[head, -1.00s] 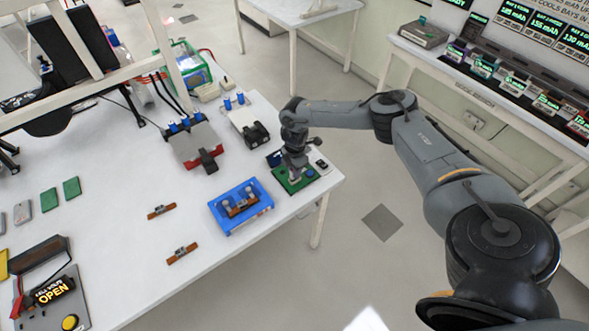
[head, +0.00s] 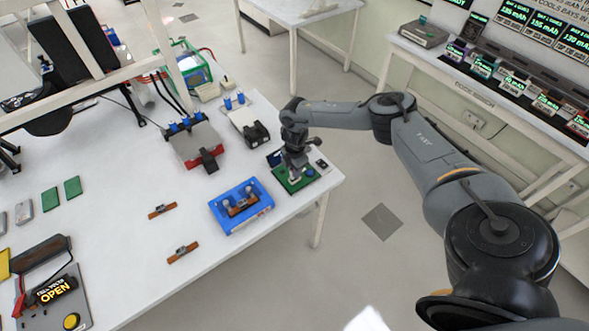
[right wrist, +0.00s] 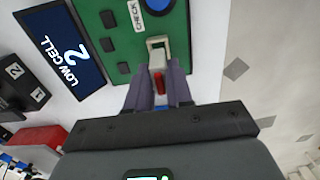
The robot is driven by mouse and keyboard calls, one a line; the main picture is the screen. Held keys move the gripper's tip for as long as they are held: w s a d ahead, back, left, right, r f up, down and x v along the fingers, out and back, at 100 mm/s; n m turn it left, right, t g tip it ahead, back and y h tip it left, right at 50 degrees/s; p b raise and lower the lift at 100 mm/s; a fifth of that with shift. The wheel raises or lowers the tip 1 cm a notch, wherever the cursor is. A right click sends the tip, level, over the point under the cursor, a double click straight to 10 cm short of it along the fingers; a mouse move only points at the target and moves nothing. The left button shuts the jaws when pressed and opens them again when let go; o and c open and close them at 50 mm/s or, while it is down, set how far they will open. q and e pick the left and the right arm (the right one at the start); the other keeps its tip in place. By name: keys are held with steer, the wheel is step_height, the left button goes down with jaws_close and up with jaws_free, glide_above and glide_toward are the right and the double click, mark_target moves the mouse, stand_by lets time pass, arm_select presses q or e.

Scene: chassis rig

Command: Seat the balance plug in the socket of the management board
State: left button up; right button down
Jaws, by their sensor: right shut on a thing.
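The green management board (head: 309,182) lies near the right corner of the white table; in the right wrist view the board (right wrist: 110,20) fills the upper middle. Its pale socket (right wrist: 157,42) faces my gripper. My right gripper (head: 294,174) is over the board, and in the right wrist view its two fingers (right wrist: 158,92) are shut on the whitish balance plug (right wrist: 157,60) with a red lead behind it. The plug's front is at the socket's mouth, lined up with it; I cannot tell how deep it sits. My left gripper is not in view.
A display (right wrist: 61,48) reading "LOW CELL 2" and a blue button (right wrist: 157,4) are beside the socket. A blue tray (head: 226,226) stands left of the board on the table. The table edge is close on the right.

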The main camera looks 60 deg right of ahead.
steer(key=shift+f+b, duration=0.55)
steer(key=shift+f, duration=0.2)
steer(key=shift+f+b, duration=0.4)
steer(key=shift+f, duration=0.2)
steer(key=c, duration=0.9)
jaws_free()
steer(key=shift+c, duration=0.2)
steer(key=shift+r, duration=0.1)
step_height(320, 180, up, 9)
steer(key=shift+r, duration=0.1)
steer(key=shift+s+r, duration=0.1)
steer(key=shift+r, duration=0.6)
